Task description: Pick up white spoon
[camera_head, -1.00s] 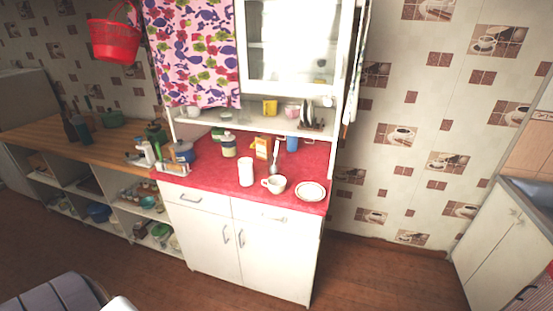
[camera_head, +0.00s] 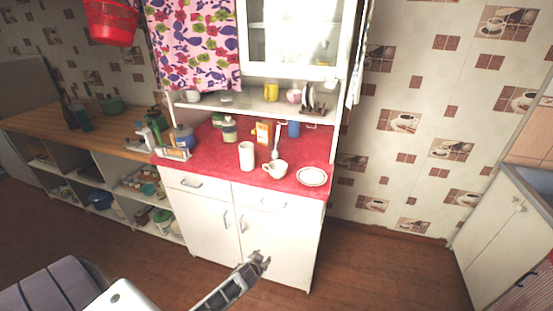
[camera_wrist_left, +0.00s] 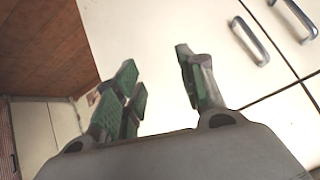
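A pale spoon-like utensil (camera_head: 275,148) stands upright on the red countertop (camera_head: 212,163) behind the white cup (camera_head: 275,168); it is small and I cannot tell whether it rests in or against something. My left gripper (camera_head: 263,258) is in front of the cabinet doors, below the counter and well away from the utensil. In the left wrist view, the left gripper's green-padded fingers (camera_wrist_left: 155,90) are apart with nothing between them. My right gripper is not in view.
A white canister (camera_head: 246,156) stands left of the cup, and a saucer (camera_head: 312,176) lies to its right. An orange box (camera_head: 263,133) and a jar (camera_head: 229,129) stand behind. A shelf (camera_head: 250,104) overhangs the counter's back. The floor at right is open.

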